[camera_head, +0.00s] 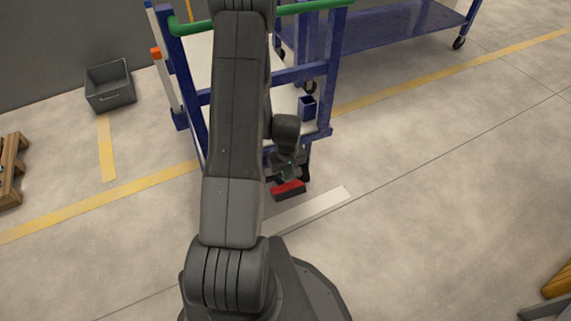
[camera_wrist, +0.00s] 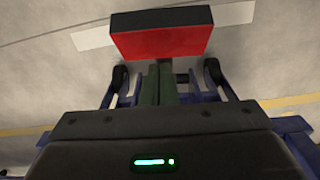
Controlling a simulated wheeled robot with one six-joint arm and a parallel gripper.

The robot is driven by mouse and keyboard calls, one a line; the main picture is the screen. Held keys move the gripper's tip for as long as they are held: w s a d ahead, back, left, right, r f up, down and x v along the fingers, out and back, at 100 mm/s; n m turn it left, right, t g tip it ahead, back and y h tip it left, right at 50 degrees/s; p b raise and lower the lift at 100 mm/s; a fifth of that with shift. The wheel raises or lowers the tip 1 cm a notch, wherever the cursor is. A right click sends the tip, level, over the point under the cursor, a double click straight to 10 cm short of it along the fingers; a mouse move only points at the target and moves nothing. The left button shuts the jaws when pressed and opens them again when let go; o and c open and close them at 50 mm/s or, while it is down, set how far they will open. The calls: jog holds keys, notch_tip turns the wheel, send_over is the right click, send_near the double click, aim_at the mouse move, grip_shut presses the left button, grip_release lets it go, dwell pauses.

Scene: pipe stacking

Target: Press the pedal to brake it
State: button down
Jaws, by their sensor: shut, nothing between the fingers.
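The brake pedal (camera_head: 289,189) is a block with a red face and dark sides, low at the near end of the blue cart (camera_head: 325,95). In the wrist view the pedal (camera_wrist: 160,43) fills the upper middle, its red face towards me. My gripper (camera_head: 288,175) is just above and behind the pedal in the head view, pointing down. In the wrist view my gripper (camera_wrist: 158,66) has its two fingers together, with their tips close to the pedal's lower edge. I cannot tell whether they touch it. My arm hides part of the cart.
A white strip (camera_head: 312,210) lies on the floor in front of the pedal. A green handle bar (camera_head: 312,9) tops the cart. A grey bin (camera_head: 110,87) and a wooden pallet (camera_head: 10,170) are at left. The floor at right is mostly clear.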

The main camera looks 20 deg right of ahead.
jog(key=shift+s+f, duration=0.75)
jog(key=shift+f, duration=0.2)
jog(key=shift+s+f+b, duration=0.1)
jog(key=shift+b, duration=0.3)
